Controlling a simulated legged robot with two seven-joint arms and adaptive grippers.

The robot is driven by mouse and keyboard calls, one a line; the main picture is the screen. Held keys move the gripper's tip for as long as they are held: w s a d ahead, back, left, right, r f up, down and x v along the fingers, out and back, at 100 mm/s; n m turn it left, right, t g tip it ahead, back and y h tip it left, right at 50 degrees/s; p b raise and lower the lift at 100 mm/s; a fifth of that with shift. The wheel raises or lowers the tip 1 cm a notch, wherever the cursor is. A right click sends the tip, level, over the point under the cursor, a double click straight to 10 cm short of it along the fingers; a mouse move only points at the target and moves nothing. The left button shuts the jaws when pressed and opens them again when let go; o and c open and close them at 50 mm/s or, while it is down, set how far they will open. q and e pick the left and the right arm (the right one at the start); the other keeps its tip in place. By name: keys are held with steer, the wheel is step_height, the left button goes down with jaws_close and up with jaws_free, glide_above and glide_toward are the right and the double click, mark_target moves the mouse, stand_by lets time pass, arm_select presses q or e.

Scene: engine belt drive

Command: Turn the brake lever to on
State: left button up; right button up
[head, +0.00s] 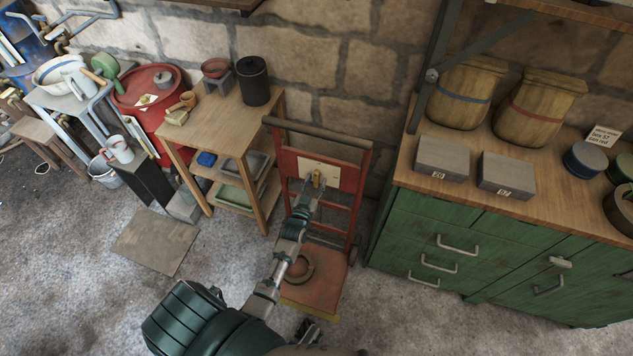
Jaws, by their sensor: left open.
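The brake lever (319,179) is a small brass-coloured piece on a pale plate (331,173). The plate is fixed to the red upper panel of a hand truck (288,162) that stands against the stone wall. My left gripper (316,184) is open at the lever, with its fingers close around or beside it. I cannot tell whether they touch it. The gripper hides the lower part of the lever, and the plate's markings are too small to read.
A wooden shelf table (228,127) with a dark canister (253,80) stands left of the hand truck. A green cabinet (420,237) stands close on its right. A ring (297,268) lies on the truck's base. Floor left of the truck is mostly clear.

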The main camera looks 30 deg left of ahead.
arm_select(q)
steer(key=shift+w+a, duration=0.15)
steer(key=shift+w, duration=0.25)
jaws_close()
